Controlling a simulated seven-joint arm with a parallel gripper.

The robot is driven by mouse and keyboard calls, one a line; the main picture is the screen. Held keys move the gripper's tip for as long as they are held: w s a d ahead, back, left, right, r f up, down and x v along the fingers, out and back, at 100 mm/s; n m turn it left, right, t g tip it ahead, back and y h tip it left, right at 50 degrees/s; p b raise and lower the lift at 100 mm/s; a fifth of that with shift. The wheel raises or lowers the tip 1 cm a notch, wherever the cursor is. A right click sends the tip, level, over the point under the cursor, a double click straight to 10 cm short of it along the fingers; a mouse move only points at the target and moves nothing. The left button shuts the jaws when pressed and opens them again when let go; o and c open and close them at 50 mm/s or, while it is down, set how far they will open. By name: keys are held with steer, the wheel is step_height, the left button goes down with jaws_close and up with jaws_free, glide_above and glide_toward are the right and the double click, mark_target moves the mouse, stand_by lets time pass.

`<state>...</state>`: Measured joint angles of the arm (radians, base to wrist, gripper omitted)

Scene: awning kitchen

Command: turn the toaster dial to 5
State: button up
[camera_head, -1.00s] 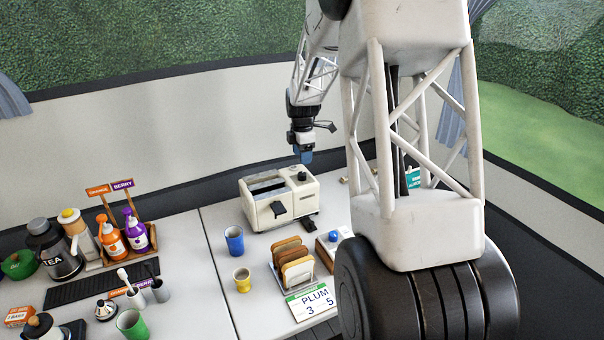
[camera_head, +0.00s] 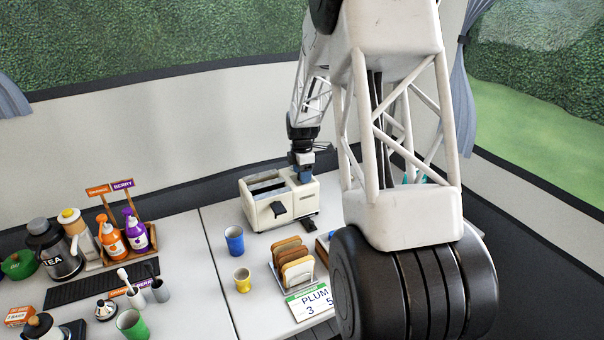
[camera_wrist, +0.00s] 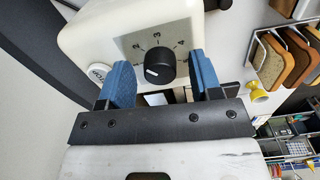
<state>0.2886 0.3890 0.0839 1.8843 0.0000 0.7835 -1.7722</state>
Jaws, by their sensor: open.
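The cream toaster (camera_head: 294,209) stands on the counter. In the wrist view its end panel (camera_wrist: 191,28) shows a round black dial (camera_wrist: 160,63) with numbers 2, 3 and 4 readable around it. My gripper (camera_wrist: 160,72) is open, with one blue finger on each side of the dial and visible gaps between. In the head view my gripper (camera_head: 304,175) is down at the toaster's right end and hides the dial.
A rack of bread slices (camera_head: 293,264) and a PLUM card reading 3 and 5 (camera_head: 309,299) stand in front of the toaster. A blue cup (camera_head: 234,240) and a yellow cup (camera_head: 242,280) stand to the left. Bottles (camera_head: 111,238) and a tea jug (camera_head: 55,252) are farther left.

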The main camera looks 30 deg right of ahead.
steer(key=shift+f, duration=0.15)
steer(key=c, duration=0.9)
steer(key=shift+c, duration=0.2)
